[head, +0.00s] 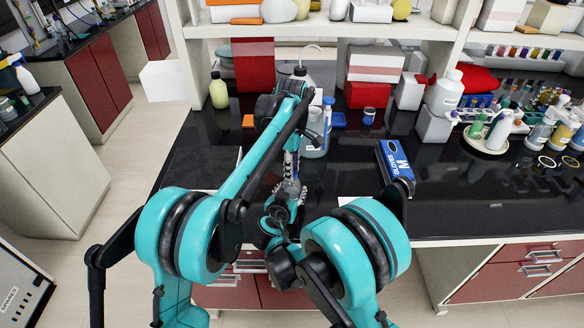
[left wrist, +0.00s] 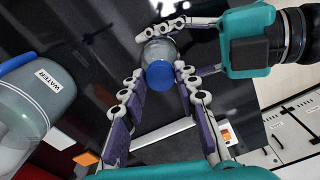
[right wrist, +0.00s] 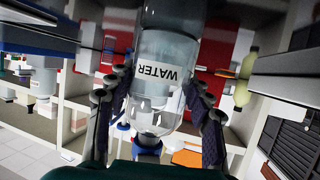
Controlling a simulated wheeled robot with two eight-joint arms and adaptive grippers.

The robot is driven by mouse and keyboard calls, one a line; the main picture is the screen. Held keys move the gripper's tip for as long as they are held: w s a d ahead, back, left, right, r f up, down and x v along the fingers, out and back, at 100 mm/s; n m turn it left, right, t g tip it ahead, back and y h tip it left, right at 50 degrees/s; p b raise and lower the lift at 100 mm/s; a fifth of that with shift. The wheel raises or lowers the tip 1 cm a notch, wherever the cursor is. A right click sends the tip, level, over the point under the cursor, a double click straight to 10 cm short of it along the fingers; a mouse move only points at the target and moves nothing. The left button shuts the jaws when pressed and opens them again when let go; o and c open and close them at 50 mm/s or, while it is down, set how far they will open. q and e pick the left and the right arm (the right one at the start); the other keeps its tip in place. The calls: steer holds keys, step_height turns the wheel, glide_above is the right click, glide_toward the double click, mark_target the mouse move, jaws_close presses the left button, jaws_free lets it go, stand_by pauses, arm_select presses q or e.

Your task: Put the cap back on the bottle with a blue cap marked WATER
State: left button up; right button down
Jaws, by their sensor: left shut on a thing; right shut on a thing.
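A clear bottle marked WATER (right wrist: 160,85) fills the middle of the right wrist view. My right gripper (right wrist: 156,79) is shut on it, one finger on each side. In the left wrist view, a blue cap (left wrist: 160,75) sits between the fingertips of my left gripper (left wrist: 161,81), which is shut on it. The clear bottle shows directly behind the cap, with my right gripper's fingers beside it. Cap and bottle line up closely; whether the cap is seated cannot be told. In the head view, my arms largely hide both.
A larger wash bottle marked WATER (left wrist: 30,100) stands near my left gripper; it also shows in the head view (head: 314,138). A blue gloves box (head: 395,165) lies to the right on the black bench (head: 450,205). A pale yellow bottle (head: 218,92) stands at the back left.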

arm_select(q)
steer(key=m, duration=1)
steer(key=shift+a+m, duration=0.1)
steer(key=shift+m, duration=0.3)
steer(key=m, duration=1.4)
steer(key=shift+m, duration=0.3)
steer(key=m, duration=0.5)
steer(key=shift+f, duration=0.1)
steer(key=m, duration=1.1)
steer(key=shift+m, duration=0.4)
steer(key=o, duration=0.7)
steer(key=shift+c, duration=0.2)
